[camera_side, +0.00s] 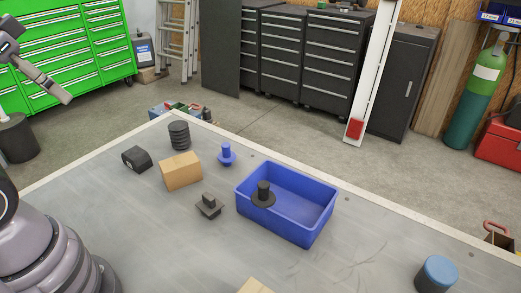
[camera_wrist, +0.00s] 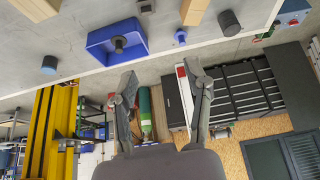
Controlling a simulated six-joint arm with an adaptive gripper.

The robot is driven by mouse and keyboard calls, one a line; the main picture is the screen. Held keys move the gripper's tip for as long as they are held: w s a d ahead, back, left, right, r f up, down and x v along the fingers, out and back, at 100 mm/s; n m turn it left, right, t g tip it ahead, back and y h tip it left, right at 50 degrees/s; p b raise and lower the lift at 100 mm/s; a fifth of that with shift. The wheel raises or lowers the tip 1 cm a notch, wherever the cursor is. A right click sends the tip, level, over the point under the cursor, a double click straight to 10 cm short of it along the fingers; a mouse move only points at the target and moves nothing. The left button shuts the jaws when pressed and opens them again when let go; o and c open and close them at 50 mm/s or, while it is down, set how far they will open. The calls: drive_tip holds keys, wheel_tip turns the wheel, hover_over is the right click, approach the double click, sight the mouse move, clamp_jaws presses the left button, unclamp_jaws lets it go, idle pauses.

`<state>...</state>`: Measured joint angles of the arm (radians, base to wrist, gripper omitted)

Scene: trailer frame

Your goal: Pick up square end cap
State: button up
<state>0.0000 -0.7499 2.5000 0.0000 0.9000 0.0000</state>
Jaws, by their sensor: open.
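The square end cap (camera_side: 209,206) is a dark piece with a flat square base and a raised block on top. It lies on the table left of the blue bin in the side view. In the wrist view a small dark piece (camera_wrist: 146,6) at the top edge appears to be this cap, partly cut off. My gripper (camera_wrist: 164,80) is open and empty, its two fingers well apart. In the side view part of it shows at the upper left, high and far from the cap.
The blue bin (camera_side: 318,214) holds a dark round flanged piece (camera_side: 263,194). Near the cap are a wooden block (camera_side: 181,171), a blue peg (camera_side: 227,155), a ribbed black cylinder (camera_side: 179,135) and a dark block (camera_side: 137,158). A blue-topped cylinder (camera_side: 437,274) stands at the right.

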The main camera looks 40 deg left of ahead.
drive_tip(key=n+g+h, duration=0.7)
drive_tip(key=n+h, duration=0.6)
drive_tip(key=n, duration=0.3)
hover_over(204, 193)
wheel_tip(204, 193, down, 29)
drive_tip(key=shift+n, duration=0.4)
drive_tip(key=f, duration=0.7)
drive_tip(key=shift+a+f, duration=0.1)
drive_tip(key=shift+a, duration=0.15)
drive_tip(key=shift+d+f, duration=0.8)
drive_tip(key=shift+d, duration=0.05)
drive_tip(key=shift+s+d+f, duration=0.1)
drive_tip(key=shift+d+f, duration=0.15)
drive_tip(key=shift+d, duration=0.3)
clamp_jaws()
